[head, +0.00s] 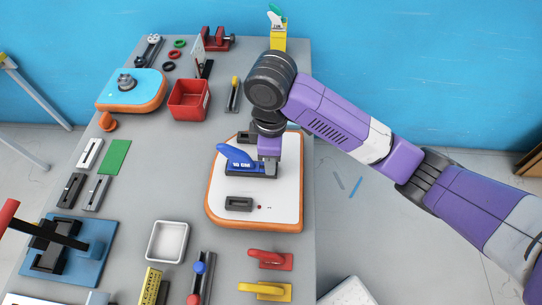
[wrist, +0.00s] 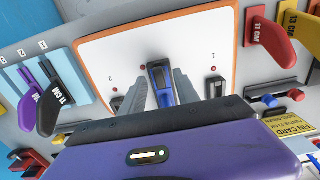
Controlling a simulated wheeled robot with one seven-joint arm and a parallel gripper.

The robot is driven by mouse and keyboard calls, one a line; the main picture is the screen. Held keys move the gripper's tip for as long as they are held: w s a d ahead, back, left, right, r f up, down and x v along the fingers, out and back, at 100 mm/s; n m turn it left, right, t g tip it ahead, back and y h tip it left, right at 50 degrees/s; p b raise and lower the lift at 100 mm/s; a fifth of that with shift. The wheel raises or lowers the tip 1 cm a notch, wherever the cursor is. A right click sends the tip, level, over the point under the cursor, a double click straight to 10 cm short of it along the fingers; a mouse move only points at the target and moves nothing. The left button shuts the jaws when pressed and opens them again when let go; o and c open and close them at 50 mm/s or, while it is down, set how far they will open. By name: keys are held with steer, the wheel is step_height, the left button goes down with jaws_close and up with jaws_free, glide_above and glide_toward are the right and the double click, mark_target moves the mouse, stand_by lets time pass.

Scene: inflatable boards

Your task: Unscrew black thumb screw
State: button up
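A blue handle piece marked 10 CM (head: 238,158) is on the white board with an orange rim (head: 282,208). My gripper (head: 268,174) points down at the right end of this piece. In the wrist view, my gripper's two fingers (wrist: 163,72) stand on either side of the blue piece (wrist: 164,97). I cannot tell whether they press on it. I cannot clearly make out a black thumb screw. A dark grey knob (head: 126,82) sits on the blue-topped, orange-sided board (head: 147,84) at the back left, away from my gripper.
Two dark slotted blocks (head: 239,204) share the white board. A red bin (head: 189,99), white tray (head: 167,242), and red (head: 268,259) and yellow (head: 263,290) handles lie around it. A blue base with a lever (head: 88,240) stands at left. The table's right edge is close.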

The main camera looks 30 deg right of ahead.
step_height(320, 180, up, 8)
steer(key=shift+f+p, duration=0.1)
steer(key=shift+p, duration=0.55)
